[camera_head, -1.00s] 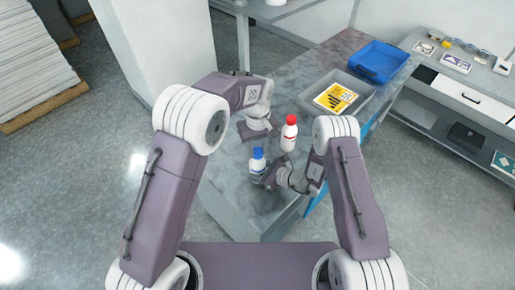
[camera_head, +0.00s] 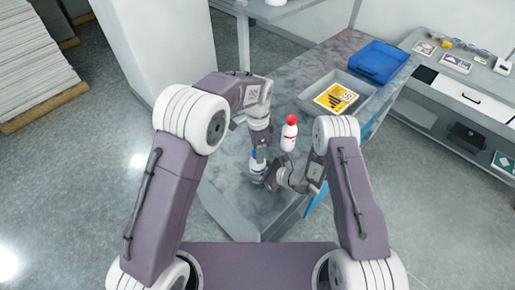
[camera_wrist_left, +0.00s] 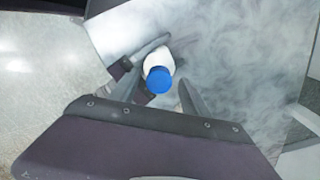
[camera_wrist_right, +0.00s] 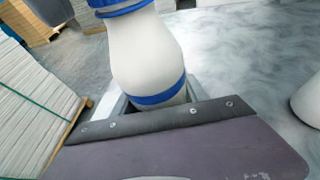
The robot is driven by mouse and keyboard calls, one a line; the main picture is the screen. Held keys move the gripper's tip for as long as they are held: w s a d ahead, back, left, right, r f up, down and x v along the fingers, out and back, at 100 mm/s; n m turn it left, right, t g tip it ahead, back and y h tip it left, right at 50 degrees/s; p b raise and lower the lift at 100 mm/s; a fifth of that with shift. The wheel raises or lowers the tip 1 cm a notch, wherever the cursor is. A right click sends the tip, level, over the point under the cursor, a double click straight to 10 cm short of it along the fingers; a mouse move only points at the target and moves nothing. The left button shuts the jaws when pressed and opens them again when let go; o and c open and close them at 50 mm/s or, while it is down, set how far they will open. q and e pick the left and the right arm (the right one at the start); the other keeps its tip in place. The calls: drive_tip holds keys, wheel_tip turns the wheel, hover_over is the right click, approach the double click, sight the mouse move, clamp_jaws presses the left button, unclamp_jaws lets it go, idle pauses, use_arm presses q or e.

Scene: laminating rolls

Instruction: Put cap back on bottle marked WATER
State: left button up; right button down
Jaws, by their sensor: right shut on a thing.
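A white bottle with blue bands (camera_wrist_right: 145,55) stands upright in my right gripper (camera_head: 270,178), which is shut on its lower body. A blue cap (camera_wrist_left: 159,80) sits at the top of this bottle; I cannot tell how tightly it is seated. My left gripper (camera_wrist_left: 160,92) is open above it, with its fingers on either side of the cap and visible gaps. In the head view, the left gripper hides most of the cap. A second white bottle with a red cap (camera_head: 290,133) stands upright behind and to the right. No WATER marking is legible.
The bottles are on a grey marbled table (camera_head: 315,62). A shelf unit (camera_head: 462,98) stands to the right. The table's left part is clear.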

use_arm(q)
drive_tip(key=shift+r, duration=2.3)
drive_tip(key=shift+c, duration=0.3)
